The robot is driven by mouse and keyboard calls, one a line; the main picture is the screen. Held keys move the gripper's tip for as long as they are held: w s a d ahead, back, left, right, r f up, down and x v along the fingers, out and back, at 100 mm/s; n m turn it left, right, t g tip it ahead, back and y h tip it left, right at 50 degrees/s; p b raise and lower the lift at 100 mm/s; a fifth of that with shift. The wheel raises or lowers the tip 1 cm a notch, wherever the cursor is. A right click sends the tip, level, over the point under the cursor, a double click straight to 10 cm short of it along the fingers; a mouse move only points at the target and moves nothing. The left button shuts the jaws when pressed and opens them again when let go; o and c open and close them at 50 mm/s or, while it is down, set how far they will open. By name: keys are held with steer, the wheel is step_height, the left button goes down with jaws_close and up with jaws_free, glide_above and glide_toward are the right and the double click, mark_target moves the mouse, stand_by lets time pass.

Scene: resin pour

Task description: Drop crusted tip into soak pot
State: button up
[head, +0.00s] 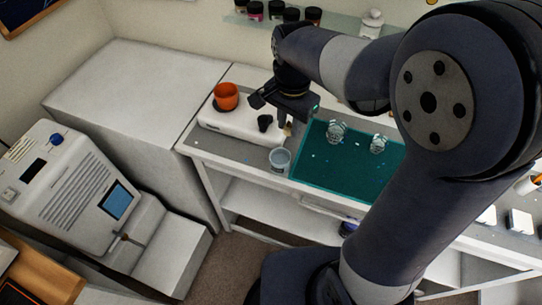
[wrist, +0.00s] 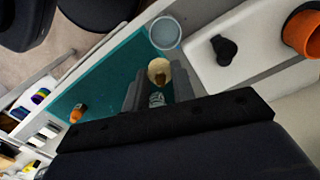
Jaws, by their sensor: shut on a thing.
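My gripper (head: 287,122) is shut on a small cream nozzle-like piece with an amber-brown centre, the crusted tip (wrist: 159,69). The tip sits between the two grey fingers (wrist: 157,90) in the wrist view. In the head view it points down, above the counter near the mat's left edge. A clear cup with pale bluish contents (head: 280,159), likely the soak pot, stands below and slightly left of my gripper. The cup shows just beyond the tip in the wrist view (wrist: 165,32); tip and cup look apart. I cannot tell the height between them.
A teal mat (head: 335,178) holds two clear glass-like pieces (head: 337,131) (head: 378,144). A white appliance (head: 228,126) with an orange pot (head: 226,96) and a black knob stands left of my gripper. Jars (head: 291,14) line a back shelf. A white machine (head: 75,190) stands far left.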

step_height(320, 180, down, 6)
steer(key=b, duration=0.4)
steer(key=shift+d+r+b, duration=0.1)
steer(key=shift+b, duration=0.2)
steer(key=o, duration=1)
step_height(320, 180, up, 11)
steer(key=shift+f, duration=0.1)
